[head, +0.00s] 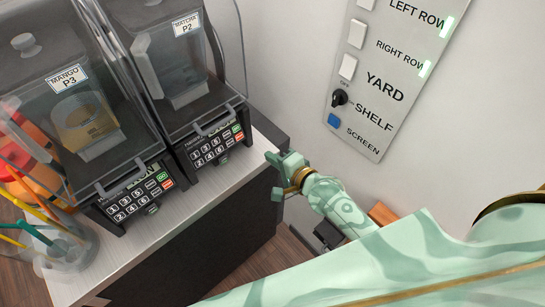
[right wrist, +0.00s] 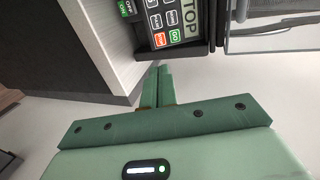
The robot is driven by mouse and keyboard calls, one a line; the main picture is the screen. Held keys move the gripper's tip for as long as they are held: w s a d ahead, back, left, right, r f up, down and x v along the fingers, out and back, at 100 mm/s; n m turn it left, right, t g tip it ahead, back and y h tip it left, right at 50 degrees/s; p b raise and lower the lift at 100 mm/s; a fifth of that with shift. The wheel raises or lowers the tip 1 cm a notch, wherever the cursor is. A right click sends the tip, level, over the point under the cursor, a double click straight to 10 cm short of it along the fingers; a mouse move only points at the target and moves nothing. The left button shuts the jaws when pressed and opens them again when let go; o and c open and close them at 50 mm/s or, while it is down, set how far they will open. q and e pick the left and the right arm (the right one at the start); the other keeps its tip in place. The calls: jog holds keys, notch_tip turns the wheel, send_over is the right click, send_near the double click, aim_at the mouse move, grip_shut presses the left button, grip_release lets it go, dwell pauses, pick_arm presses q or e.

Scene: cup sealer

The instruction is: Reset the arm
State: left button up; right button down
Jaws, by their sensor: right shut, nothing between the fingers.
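My right arm, pale green, comes in from the lower right in the head view. Its right gripper (head: 276,160) is beside the counter's right edge, close to the corner of the right-hand machine. In the right wrist view the two green fingers (right wrist: 157,86) lie together, shut and empty, in front of the counter edge and just below a keypad. My left gripper is in neither view.
Two blender machines, MANGO P3 (head: 109,150) and MATCHA P2 (head: 206,112), stand on the counter (head: 212,193). A clear holder with coloured sticks (head: 66,254) is at the left. A labelled switch panel (head: 367,128) is on the wall. The floor right of the counter looks partly free.

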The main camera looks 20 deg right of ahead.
dwell(0.4)
jog(key=s+d+f+n+g+h+b, duration=0.15)
jog(key=s+f+n, duration=0.3)
jog(key=f, duration=0.45)
jog(key=s+d+f+n+g+h+b, duration=0.1)
jog(key=s+d+f+n+g+b, duration=0.3)
jog(key=f, duration=0.6)
jog(key=s+f+n+g+h, duration=0.1)
jog(key=s+f+n, duration=0.3)
jog(key=f, duration=0.5)
jog(key=s+d+f+n+g+h+b, duration=0.1)
jog(key=s+f+n+g+b, duration=0.4)
jog(key=s+f+b, duration=0.7)
jog(key=s+f, duration=0.6)
jog(key=s, duration=0.2)
jog(key=s+d+f+g, duration=0.1)
jog(key=s+f, duration=0.5)
jog(key=s, duration=0.3)
jog(key=shift+s+d+f+b, duration=0.2)
jog(key=shift+s+f+b, duration=0.1)
jog(key=shift+b, duration=0.1)
